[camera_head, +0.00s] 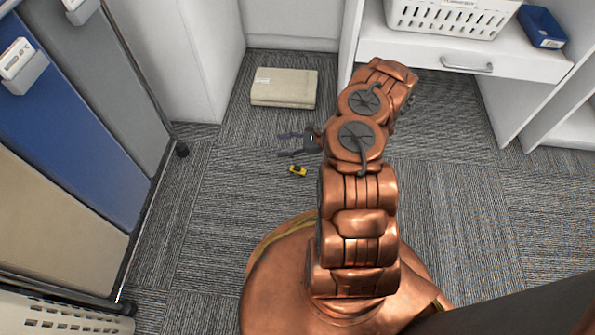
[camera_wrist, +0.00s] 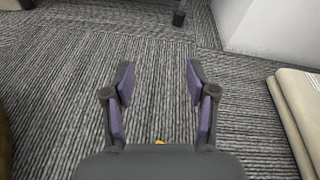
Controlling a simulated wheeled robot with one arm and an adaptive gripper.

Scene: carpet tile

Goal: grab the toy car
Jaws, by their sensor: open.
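The toy car (camera_head: 298,171) is small and yellow with dark parts, and sits on the grey carpet. My gripper (camera_head: 281,145) is open and empty in the head view, a little above the car in the picture and pointing left. In the wrist view my gripper (camera_wrist: 160,76) shows its two dark fingers spread apart with only carpet between them. A small yellow bit of the toy car (camera_wrist: 160,142) shows at the edge of the gripper's palm; the rest is hidden behind the palm.
A blue and grey partition (camera_head: 75,120) on casters stands at left. A white drawer unit (camera_head: 450,55) holds a white basket (camera_head: 450,18) and blue bin (camera_head: 542,27).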

